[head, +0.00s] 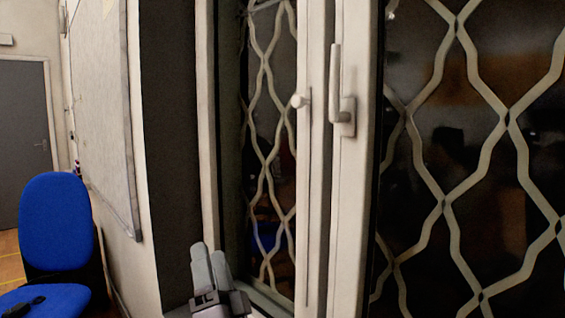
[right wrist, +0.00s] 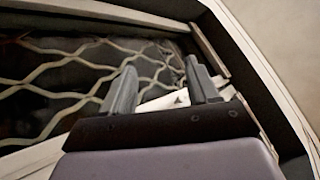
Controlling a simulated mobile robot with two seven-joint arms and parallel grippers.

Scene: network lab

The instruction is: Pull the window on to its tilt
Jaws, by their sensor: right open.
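The window has a pale frame (head: 348,200) with dark panes behind a cream lattice. A long pale handle (head: 336,85) on the frame points straight up from its base. My left gripper is not in view.
A blue chair (head: 55,225) stands at the left, before a grey door (head: 25,115). A whiteboard (head: 100,95) hangs on the wall left of the window. A dark upright strip (head: 178,130) borders the window's left side.

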